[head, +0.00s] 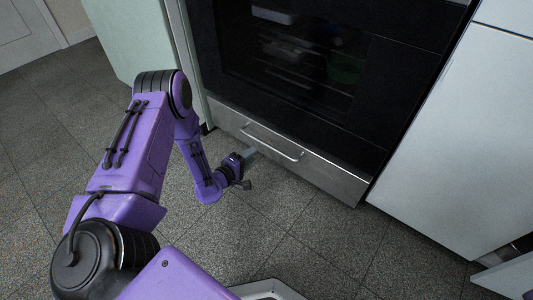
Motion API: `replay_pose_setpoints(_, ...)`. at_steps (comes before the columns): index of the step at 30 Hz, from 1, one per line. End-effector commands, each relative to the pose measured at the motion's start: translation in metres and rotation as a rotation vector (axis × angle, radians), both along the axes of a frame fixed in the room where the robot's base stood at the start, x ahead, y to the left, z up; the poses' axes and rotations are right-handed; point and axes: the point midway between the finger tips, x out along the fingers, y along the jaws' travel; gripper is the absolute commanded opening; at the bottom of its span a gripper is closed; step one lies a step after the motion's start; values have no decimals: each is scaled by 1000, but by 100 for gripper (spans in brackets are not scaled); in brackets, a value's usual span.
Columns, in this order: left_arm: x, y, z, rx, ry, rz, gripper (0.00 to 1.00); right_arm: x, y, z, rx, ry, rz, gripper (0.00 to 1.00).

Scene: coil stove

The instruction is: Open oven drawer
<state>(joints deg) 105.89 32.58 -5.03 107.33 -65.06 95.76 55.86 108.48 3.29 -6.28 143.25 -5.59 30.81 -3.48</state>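The oven drawer (325,172) is a silver panel low on the stove, below the dark oven door. It looks closed, nearly flush with the front. Its bar handle (272,145) runs across the left and middle of the panel. My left gripper (250,169) is near the floor, in front of the drawer and just below the handle's left end. Its two fingers show apart, with nothing between them. The upper finger looks close to the handle's left end, but I cannot tell whether they touch. My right gripper is not in view.
The dark glass oven door (300,65) above is closed, with racks and dishes dimly visible inside. White cabinets (460,130) stand to the right and a pale green panel (125,35) to the left. The grey tiled floor (310,240) before the drawer is clear.

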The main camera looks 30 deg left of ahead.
Motion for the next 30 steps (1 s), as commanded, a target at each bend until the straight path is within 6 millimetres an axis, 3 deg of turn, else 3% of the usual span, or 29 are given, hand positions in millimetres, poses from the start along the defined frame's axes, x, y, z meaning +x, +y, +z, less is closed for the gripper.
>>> replay_pose_setpoints(6, 48, -5, -13, 4, -3, -4, 39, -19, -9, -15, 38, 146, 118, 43)
replay_pose_setpoints(12, 81, -7, -18, 4, 0, -3, 39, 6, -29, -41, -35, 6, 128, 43)
replay_pose_setpoints(18, 93, -8, -18, 2, 1, 0, 39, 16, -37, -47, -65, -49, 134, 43)
replay_pose_setpoints(24, 94, -8, -17, 2, 2, 0, 39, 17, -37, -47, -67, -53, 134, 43)
replay_pose_setpoints(25, 94, -8, -17, 2, 2, 0, 36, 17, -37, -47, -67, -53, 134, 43)
replay_pose_setpoints(28, 94, -8, -17, 2, 2, 0, 3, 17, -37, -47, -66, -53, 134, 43)
replay_pose_setpoints(30, 93, -8, -17, 2, 2, 0, 0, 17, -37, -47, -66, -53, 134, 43)
